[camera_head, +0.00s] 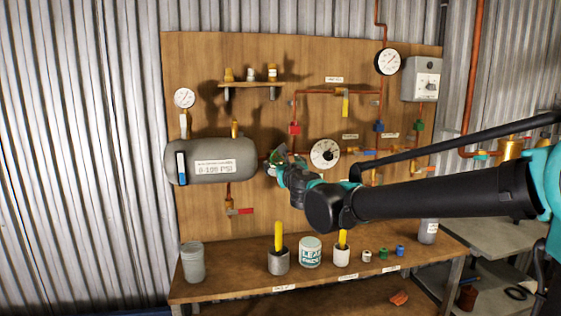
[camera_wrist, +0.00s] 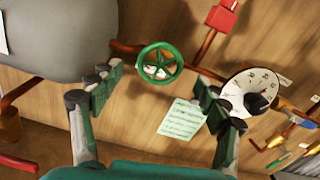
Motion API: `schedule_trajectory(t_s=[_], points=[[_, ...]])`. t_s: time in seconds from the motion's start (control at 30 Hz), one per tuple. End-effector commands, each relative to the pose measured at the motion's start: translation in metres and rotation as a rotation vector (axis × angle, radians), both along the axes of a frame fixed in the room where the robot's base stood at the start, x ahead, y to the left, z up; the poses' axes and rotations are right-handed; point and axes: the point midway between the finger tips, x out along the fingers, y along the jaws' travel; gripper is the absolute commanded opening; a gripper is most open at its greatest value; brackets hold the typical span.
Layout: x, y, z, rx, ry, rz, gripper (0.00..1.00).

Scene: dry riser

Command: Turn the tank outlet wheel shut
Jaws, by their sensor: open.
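The tank outlet wheel (camera_wrist: 160,62) is a green spoked handwheel on a copper pipe, just right of the grey tank (camera_wrist: 55,35). In the head view the tank (camera_head: 212,162) hangs on the wooden board, and my gripper (camera_head: 282,160) is at its right end, largely hiding the wheel. In the wrist view my gripper (camera_wrist: 158,82) is open and empty. Its two fingers stand apart, one to the left and one to the right of the wheel, which shows between and slightly above the fingertips. No contact with the wheel is visible.
A paper tag (camera_wrist: 182,120) hangs below the wheel. A round gauge (camera_wrist: 250,92) sits close to the right finger, and a red fitting (camera_wrist: 222,17) is above. Below my arm, the bench (camera_head: 230,291) carries cups and a can (camera_head: 311,252).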

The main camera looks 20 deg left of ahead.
Motion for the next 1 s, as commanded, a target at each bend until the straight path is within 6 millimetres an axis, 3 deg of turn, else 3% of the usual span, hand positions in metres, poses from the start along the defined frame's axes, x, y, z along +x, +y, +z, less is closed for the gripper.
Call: schedule_trajectory(t_s=[0.23,0.63,1.0], points=[[0.024,0.014,0.000,0.000,0.000,-0.001,0.76],[0.029,0.017,0.000,0.000,0.000,0.000,0.76],[0.028,0.017,0.000,0.000,0.000,0.000,0.30]])
